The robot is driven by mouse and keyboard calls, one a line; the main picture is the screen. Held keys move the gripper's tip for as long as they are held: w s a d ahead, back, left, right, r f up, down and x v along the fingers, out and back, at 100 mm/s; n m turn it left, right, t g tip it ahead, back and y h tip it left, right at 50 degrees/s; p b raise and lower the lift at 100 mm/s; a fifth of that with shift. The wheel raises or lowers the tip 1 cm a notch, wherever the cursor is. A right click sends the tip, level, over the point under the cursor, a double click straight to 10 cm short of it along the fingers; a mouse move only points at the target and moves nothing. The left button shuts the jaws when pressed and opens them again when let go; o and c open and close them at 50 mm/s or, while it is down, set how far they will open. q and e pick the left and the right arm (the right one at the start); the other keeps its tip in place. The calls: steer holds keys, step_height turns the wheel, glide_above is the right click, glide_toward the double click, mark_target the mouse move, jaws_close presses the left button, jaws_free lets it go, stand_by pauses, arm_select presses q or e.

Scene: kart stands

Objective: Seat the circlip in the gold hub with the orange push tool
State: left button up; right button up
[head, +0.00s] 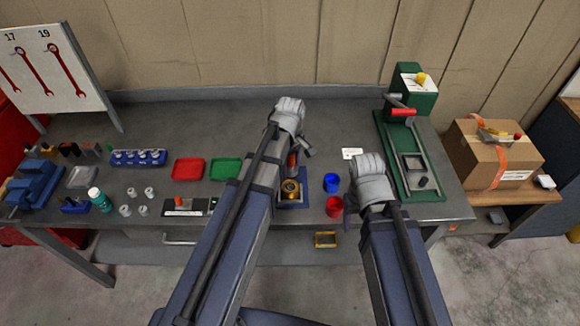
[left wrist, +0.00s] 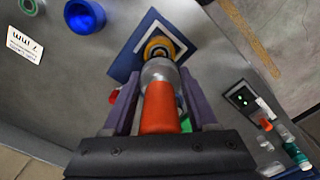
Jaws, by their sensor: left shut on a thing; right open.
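The orange push tool (left wrist: 160,108) is between the fingers of my left gripper (left wrist: 157,92), which is shut on it. Its grey front end (left wrist: 160,72) points at the gold hub (left wrist: 157,46) and covers part of it; I cannot tell whether they touch. The hub also shows in the head view (head: 290,189), on a blue base plate (head: 293,203). My left gripper (head: 297,150) is just behind the hub there. I cannot make out the circlip; it may be hidden by the tool. My right gripper (head: 349,202) is open and empty, right of the cups.
A blue cup (head: 331,182) and a red cup (head: 334,206) stand right of the hub. Red (head: 188,169) and green (head: 226,168) trays lie left. A green press (head: 412,150) stands at the right. A white label card (head: 352,153) lies behind the cups.

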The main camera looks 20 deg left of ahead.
mark_target(290, 187)
arm_select(q)
steer(key=shift+f+b, duration=3.05)
steer(key=shift+s+f+b, duration=0.1)
steer(key=shift+f+b, duration=0.45)
step_height(290, 187, up, 7)
steer(key=p, duration=0.7)
steer(key=shift+r, duration=0.1)
stand_by(0.7)
